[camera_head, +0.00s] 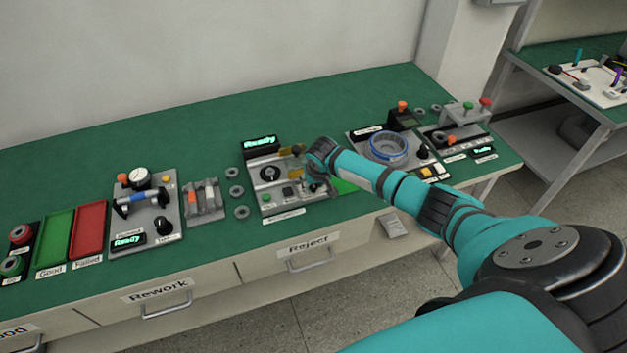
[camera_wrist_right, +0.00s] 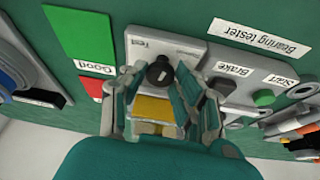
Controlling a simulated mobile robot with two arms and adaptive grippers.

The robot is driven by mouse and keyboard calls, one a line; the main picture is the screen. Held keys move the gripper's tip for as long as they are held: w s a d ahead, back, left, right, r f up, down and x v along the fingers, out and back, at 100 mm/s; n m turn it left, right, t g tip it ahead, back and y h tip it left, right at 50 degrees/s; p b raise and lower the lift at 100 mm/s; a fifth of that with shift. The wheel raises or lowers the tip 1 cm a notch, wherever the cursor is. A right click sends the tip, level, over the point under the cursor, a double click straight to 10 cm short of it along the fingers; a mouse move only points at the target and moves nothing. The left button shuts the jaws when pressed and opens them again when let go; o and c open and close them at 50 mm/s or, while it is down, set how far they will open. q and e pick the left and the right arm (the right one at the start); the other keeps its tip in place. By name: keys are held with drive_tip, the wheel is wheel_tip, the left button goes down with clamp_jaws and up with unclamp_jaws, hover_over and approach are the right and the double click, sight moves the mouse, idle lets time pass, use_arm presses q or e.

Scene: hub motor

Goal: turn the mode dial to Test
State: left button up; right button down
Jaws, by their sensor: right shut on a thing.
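The mode dial is a black round knob (camera_wrist_right: 159,71) on a light grey panel (camera_wrist_right: 190,47) in the right wrist view. The word Test is printed on the panel close to the dial, up and left of it. My right gripper (camera_wrist_right: 163,88) has its fingers on both sides of the dial and is shut on it. The way the dial points is not clear. In the head view my right gripper (camera_head: 318,180) reaches down over the right part of the bearing tester (camera_head: 296,208) and hides the dial there. My left gripper is not in view.
A Ready display (camera_head: 260,141) stands behind the tester. Green (camera_wrist_right: 85,37) and red trays lie beside the panel in the wrist view. A green Start button (camera_wrist_right: 264,98) and Brake label (camera_wrist_right: 232,71) are close by. Another station with a blue ring (camera_head: 388,147) stands to the right.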

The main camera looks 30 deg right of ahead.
drive_tip(key=n+y, duration=0.1)
drive_tip(key=n, duration=0.1)
drive_tip(key=shift+d+n, duration=0.15)
drive_tip(key=shift+n, duration=0.25)
drive_tip(key=shift+n+y+b, duration=0.35)
drive_tip(key=shift+n+y, duration=0.05)
drive_tip(key=shift+n, duration=0.5)
drive_tip(key=n+y+b, duration=0.1)
drive_tip(key=n+b, duration=0.1)
drive_tip(key=n, duration=0.1)
drive_tip(key=shift+d+f, duration=0.1)
drive_tip(key=shift+n+y+b, duration=0.5)
drive_tip(key=shift+n+b, duration=0.35)
drive_tip(key=shift+n, duration=0.35)
drive_tip(key=c, duration=1)
unclamp_jaws()
